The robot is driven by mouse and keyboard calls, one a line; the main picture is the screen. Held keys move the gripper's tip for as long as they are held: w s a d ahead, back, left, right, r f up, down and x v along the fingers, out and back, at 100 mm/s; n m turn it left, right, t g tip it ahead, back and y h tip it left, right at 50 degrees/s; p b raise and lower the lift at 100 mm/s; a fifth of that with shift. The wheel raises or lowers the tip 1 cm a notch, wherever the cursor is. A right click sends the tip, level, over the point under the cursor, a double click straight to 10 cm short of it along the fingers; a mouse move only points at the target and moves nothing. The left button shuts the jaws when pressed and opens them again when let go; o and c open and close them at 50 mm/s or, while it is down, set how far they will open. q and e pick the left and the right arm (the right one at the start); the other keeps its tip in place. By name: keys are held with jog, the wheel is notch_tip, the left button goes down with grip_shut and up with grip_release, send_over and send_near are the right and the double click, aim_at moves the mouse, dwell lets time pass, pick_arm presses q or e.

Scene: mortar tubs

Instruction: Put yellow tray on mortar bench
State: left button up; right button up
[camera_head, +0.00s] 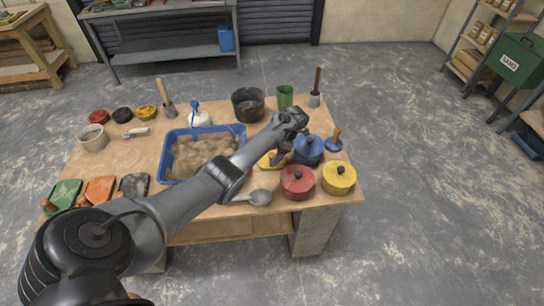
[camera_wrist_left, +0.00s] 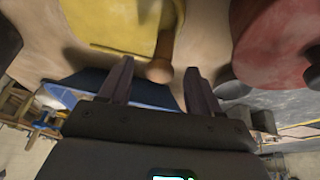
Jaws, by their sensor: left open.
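A flat yellow piece with a wooden handle, which looks like the yellow tray (camera_head: 268,161), lies on the wooden mortar bench (camera_head: 222,214), between the blue tub and the blue pot. My arm partly hides it in the head view. In the left wrist view the yellow tray (camera_wrist_left: 108,24) shows at the top, with its rounded wooden handle (camera_wrist_left: 159,71) pointing toward my gripper. My left gripper (camera_head: 280,156) is open above it. In the left wrist view its fingers (camera_wrist_left: 160,88) are on either side of the handle's end, apparently with nothing gripped. My right gripper is out of view.
A blue tub (camera_head: 184,133) of mortar stands left of my gripper. Blue (camera_head: 309,150), red (camera_head: 297,182) and yellow (camera_head: 339,178) lidded pots crowd the right side. A trowel (camera_head: 258,197) lies at the front edge. Green (camera_head: 65,194) and orange (camera_head: 99,189) pieces lie front left.

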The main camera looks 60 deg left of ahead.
pick_arm(q)
jog(key=v, duration=0.6)
jog(key=d+m+t, duration=0.1)
jog(key=d+m, duration=0.2)
jog(key=d+m+t+y, duration=0.1)
jog(key=d+m, duration=0.2)
jog(key=d+f+m+t, duration=0.1)
jog(key=d+m, duration=0.2)
jog(key=d, duration=0.1)
jog(key=shift+m+y, duration=0.3)
jog(key=shift+m, duration=0.1)
jog(key=s+d+m+t, duration=0.3)
jog(key=s+d+m, duration=0.2)
jog(key=d+m, duration=0.45)
jog(key=s+d+m+h, duration=0.2)
jog(key=s+d+m, duration=0.5)
jog(key=s, duration=0.3)
jog(key=s+d+m+t+h, duration=0.1)
jog(key=s+d+m+h, duration=0.1)
jog(key=s+d+m, duration=0.5)
jog(key=s+d, duration=0.1)
jog(key=s, duration=0.3)
jog(key=shift+s+d+r, duration=0.25)
jog(key=shift+s+d, duration=0.05)
jog(key=shift+d, duration=0.05)
jog(key=shift+r+p, duration=0.1)
jog(key=shift+p, duration=0.25)
notch_tip(320, 180, up, 24)
jog(key=p, duration=2.3)
jog(key=shift+p, duration=0.3)
